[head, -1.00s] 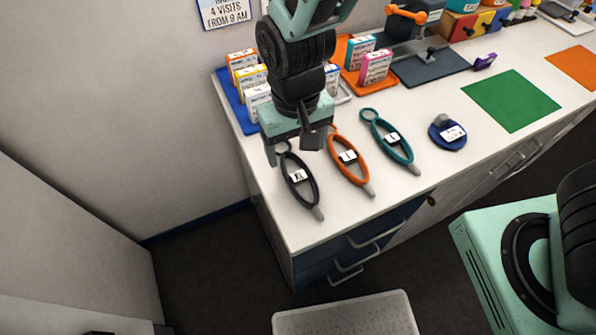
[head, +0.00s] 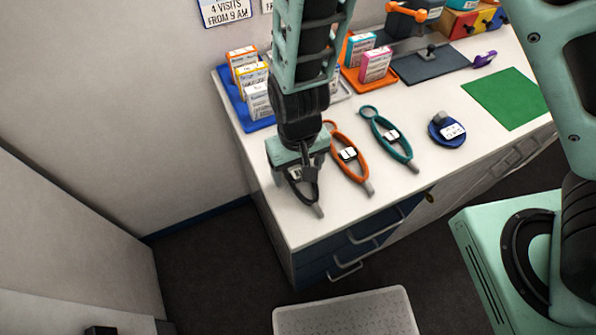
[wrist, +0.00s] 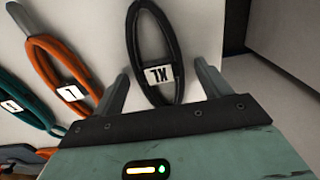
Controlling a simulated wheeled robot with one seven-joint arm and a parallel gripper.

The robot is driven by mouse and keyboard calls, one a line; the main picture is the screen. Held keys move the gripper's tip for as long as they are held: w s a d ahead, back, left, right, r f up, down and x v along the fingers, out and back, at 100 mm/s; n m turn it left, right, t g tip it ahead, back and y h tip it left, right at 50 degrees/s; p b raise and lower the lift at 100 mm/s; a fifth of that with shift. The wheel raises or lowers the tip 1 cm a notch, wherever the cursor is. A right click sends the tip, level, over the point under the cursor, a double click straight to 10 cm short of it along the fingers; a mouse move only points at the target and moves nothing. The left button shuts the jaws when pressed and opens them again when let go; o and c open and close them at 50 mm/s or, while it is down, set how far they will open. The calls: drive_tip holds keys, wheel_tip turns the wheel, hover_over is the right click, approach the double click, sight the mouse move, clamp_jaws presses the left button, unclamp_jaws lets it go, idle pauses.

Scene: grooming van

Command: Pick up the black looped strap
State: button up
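The black looped strap (wrist: 174,50) lies on the white counter, with a white tag marked XL and a grey tip. In the head view its lower end and grey tip (head: 318,210) show below my gripper (head: 297,180), which hides the rest. In the wrist view my gripper (wrist: 163,88) is open, with one finger on each side of the strap's loop near the tag. The fingers look apart from the strap. I cannot tell how high they are above the counter.
An orange strap (head: 360,172) and a teal strap (head: 402,150) lie to the right of the black one. A blue round item (head: 437,134) is farther right. Boxes in a blue tray (head: 233,108) stand behind. The counter's front edge is close.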

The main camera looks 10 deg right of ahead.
sight(298, 172)
drive_tip(key=c, duration=1.1)
drive_tip(key=shift+o, duration=0.2)
wheel_tip(298, 172, up, 10)
